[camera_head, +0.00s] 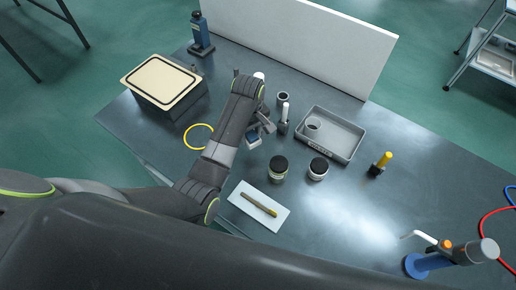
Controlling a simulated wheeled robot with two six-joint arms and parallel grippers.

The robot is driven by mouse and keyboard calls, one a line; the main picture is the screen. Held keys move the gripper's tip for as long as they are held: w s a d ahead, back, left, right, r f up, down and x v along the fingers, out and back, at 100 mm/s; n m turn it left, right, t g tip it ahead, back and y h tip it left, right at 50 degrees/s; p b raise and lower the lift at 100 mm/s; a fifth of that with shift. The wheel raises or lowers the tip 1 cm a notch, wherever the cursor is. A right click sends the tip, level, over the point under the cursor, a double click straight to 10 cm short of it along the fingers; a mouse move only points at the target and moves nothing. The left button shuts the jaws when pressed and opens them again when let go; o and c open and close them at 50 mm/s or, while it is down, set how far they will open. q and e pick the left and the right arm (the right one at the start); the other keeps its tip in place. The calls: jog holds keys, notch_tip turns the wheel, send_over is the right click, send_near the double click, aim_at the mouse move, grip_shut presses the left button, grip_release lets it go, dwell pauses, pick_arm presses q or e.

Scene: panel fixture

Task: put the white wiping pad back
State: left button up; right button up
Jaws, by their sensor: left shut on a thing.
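My left arm reaches in from the left over the table, and its gripper (259,130) points down near the middle. The gripper is shut on a small block with a pale face and blue part, which I take for the white wiping pad (254,142). The fingers partly hide it, and I cannot tell whether it touches the table. My right gripper is not in view.
A grey tray (348,137) holding a small cup lies right of the gripper. Two dark jars (278,168) and a white plate (245,205) with a pen-like tool are in front. A cream-topped box (160,78) stands left, a white panel (310,45) behind.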

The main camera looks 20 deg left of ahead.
aim_at(251, 153)
pick_arm(q)
notch_tip(251, 153, down, 3)
jog(key=shift+s+a+r, duration=0.1)
jog(key=shift+s+a, duration=0.05)
jog(key=shift+f, duration=0.3)
notch_tip(251, 153, down, 4)
jog(key=shift+r, duration=0.1)
jog(key=shift+f, duration=0.25)
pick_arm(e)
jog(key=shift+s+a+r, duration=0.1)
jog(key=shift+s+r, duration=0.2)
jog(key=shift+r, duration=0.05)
pick_arm(q)
jog(key=shift+f, duration=0.1)
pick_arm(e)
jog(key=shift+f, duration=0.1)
pick_arm(q)
jog(key=o, duration=0.9)
jog(key=shift+o, duration=0.2)
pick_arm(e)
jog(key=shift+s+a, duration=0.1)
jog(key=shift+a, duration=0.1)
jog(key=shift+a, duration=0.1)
